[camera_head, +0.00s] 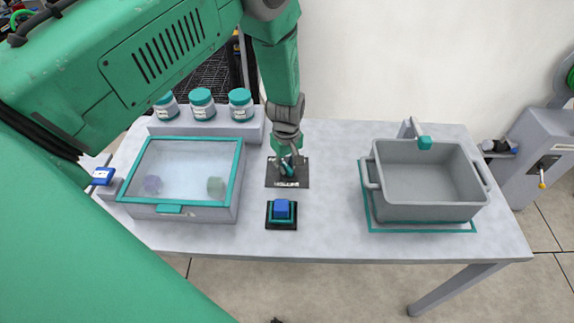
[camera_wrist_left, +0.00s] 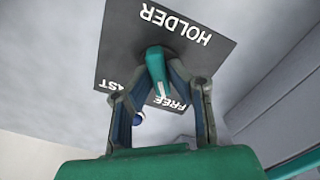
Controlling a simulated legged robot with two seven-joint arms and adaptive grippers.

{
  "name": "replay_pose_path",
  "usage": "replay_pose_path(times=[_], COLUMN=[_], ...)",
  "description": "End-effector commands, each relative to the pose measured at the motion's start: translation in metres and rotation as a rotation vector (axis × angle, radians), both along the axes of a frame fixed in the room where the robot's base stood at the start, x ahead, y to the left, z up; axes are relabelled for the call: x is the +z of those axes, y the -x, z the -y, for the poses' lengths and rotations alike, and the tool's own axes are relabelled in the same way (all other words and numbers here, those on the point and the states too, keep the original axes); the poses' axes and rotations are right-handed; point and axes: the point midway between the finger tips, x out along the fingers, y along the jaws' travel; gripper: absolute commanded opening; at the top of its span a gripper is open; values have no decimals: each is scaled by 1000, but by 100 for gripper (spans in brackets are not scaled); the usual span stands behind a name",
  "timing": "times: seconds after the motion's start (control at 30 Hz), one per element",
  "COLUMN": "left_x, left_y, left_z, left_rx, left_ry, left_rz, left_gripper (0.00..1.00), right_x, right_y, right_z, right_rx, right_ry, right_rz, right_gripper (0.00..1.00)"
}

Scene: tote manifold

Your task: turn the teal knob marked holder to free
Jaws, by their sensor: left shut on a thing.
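The teal knob (camera_wrist_left: 156,68) stands on a dark plate (camera_wrist_left: 205,45) printed HOLDER at one edge. The word FREE shows beside the right finger, and the end of FAST shows by the left finger. A white mark on the knob lies close to the word FREE. My left gripper (camera_wrist_left: 159,75) is shut on the knob, one finger on each side. In the head view the left gripper (camera_head: 287,165) points down over the plate (camera_head: 289,182) and mostly hides the knob. My right gripper is not in view.
A blue button (camera_head: 282,209) sits just in front of the plate. A clear-lidded case (camera_head: 240,170) stands to the left, with several teal-capped jars (camera_head: 202,104) behind. A grey tote (camera_head: 430,212) stands on the right. The table between plate and tote is clear.

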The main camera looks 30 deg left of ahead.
Motion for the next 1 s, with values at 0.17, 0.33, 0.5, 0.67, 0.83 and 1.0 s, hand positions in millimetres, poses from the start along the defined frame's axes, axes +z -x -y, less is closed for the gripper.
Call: replay_pose_path(times=[0.17,0.33,0.5,0.67,0.83,1.0], left_x=[-3,-3,-3,-3,-1,0], left_y=[5,5,5,4,2,1], left_z=[3,4,4,3,2,1], left_rx=[16,19,18,18,17,17], left_ry=[6,6,6,5,2,1], left_rz=[-12,-12,-12,-10,-4,-2], left_gripper=[0,0,0,34,34,34], right_x=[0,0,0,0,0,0], right_y=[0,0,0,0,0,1], right_z=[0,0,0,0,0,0], right_rx=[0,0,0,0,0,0], right_ry=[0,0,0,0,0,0], right_rz=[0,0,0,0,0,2], right_gripper=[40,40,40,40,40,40])
